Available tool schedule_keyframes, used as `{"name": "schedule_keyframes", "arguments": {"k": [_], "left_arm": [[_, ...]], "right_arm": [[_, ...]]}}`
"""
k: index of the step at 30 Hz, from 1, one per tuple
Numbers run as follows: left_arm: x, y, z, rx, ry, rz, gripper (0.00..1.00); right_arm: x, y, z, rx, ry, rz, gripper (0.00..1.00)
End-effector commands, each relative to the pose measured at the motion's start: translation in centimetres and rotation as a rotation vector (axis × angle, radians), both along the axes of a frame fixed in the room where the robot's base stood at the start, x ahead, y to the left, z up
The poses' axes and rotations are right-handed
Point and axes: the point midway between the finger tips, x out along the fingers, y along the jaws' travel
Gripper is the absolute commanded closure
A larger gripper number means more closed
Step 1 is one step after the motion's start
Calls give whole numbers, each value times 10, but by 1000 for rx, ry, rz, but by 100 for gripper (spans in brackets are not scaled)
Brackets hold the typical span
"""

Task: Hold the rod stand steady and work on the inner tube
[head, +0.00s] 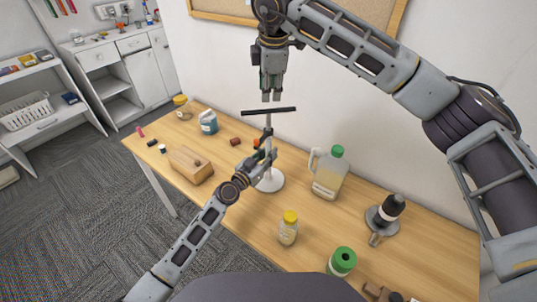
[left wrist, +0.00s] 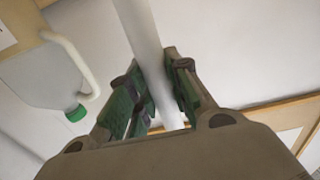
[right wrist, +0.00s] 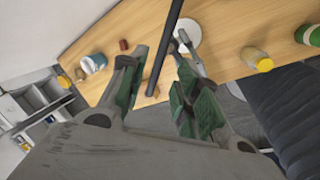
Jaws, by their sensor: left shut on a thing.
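The rod stand has a round white base (head: 270,182) on the table and an upright pale pole. A dark bar (head: 268,110) lies across its top; I cannot tell whether this bar is the inner tube. My left gripper (head: 268,157) is shut on the pole, partly hiding it. The pole (left wrist: 142,30) also runs between the fingers in the left wrist view. My right gripper (head: 271,96) points down just above the bar, open and empty. In the right wrist view the bar (right wrist: 166,45) appears between its parted fingers; contact is not visible.
A jug with a green cap (head: 329,175) and a yellow-lidded jar (head: 288,228) stand right of the stand. A wooden block (head: 190,167) is on the left, a dark bottle (head: 390,209) far right. The wall (head: 222,75) is close behind the table.

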Motion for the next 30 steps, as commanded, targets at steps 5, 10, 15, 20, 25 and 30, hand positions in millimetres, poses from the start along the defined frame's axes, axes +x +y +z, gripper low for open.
{"name": "schedule_keyframes", "arguments": {"k": [5,10,15,20,25,30], "left_arm": [[0,0,0,0,0,1,100],[0,0,0,0,0,1,100],[0,0,0,-1,-1,1,100],[0,0,0,-1,-1,1,100],[0,0,0,-1,-1,1,100],[0,0,0,-1,-1,1,100]], "right_arm": [[1,0,-3,0,1,0,68],[3,1,-11,0,1,0,68],[7,1,-24,-1,2,0,68],[11,2,-38,0,2,0,68],[16,2,-53,0,2,0,68],[20,3,-66,-1,2,1,68]]}}
